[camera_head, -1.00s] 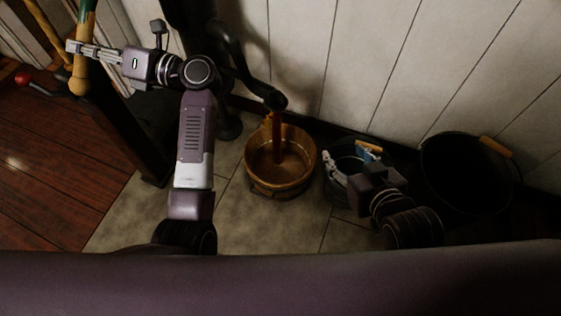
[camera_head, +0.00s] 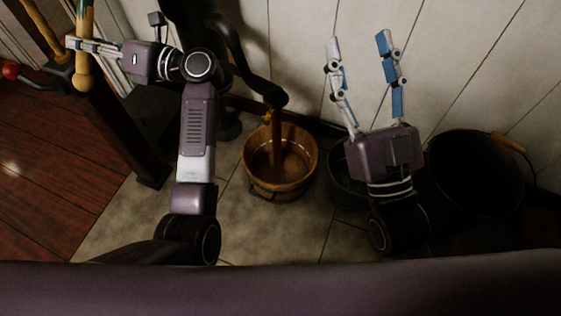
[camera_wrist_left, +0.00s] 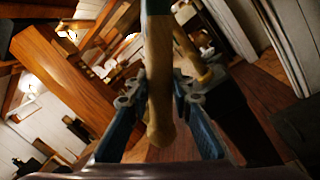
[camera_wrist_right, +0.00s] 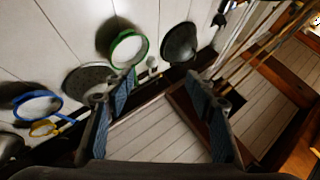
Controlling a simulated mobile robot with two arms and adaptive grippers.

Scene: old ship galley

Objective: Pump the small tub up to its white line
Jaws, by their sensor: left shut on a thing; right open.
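The small wooden tub (camera_head: 254,180) stands on the floor under the black pump's spout (camera_head: 277,97). A brown stream falls from the spout into brownish liquid (camera_head: 294,163) in the tub. I cannot make out a white line. My left gripper (camera_head: 78,45) is shut on the wooden pump handle (camera_head: 83,70), a pale rod with a green band; it also fills the middle of the left wrist view (camera_wrist_left: 159,60). My right gripper (camera_head: 358,45) is open and empty, raised in front of the wall, to the right of the tub.
A dark round vessel (camera_head: 340,190) stands right of the tub, partly hidden by my right arm. A large black bucket (camera_head: 470,170) with a wooden grip is further right. The white plank wall is close behind. Round-framed items, one green-rimmed (camera_wrist_right: 128,48), show in the right wrist view.

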